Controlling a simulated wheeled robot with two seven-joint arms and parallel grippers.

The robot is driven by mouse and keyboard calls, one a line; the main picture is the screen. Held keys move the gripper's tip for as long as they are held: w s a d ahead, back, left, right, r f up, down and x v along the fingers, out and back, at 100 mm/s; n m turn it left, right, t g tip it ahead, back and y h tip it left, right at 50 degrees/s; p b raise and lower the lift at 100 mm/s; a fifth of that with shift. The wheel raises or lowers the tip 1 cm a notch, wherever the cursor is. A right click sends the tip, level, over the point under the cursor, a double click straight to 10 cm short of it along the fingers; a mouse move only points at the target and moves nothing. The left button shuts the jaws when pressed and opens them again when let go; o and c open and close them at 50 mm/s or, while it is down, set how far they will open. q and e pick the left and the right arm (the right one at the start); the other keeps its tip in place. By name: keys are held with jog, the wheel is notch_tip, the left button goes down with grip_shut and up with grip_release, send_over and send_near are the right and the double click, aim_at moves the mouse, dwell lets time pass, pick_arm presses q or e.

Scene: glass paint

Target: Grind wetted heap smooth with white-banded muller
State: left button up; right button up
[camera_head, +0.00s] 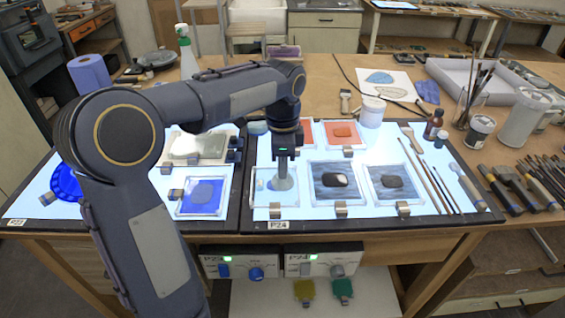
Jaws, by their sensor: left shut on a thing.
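My left gripper (285,152) points straight down over the right light panel and is shut on a pale, glassy muller (284,181). The muller stands upright with its broad foot over a small clear glass plate (262,203). I cannot make out a white band; the gripper covers its upper part. Pale blue colour (262,184) shows on the plate beside the foot. I cannot tell how smooth the paint under it is. My right gripper is not in view.
Two streaked panes with dark lumps, a near one (336,197) and another (391,198), lie to the right. A blue-painted pane (203,195) lies left. Orange panes (343,133) lie behind. Brushes (427,172) and a brown bottle (433,125) stand or lie further right.

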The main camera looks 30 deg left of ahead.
pick_arm(q)
jog(key=shift+f, duration=0.25)
dwell(0.3)
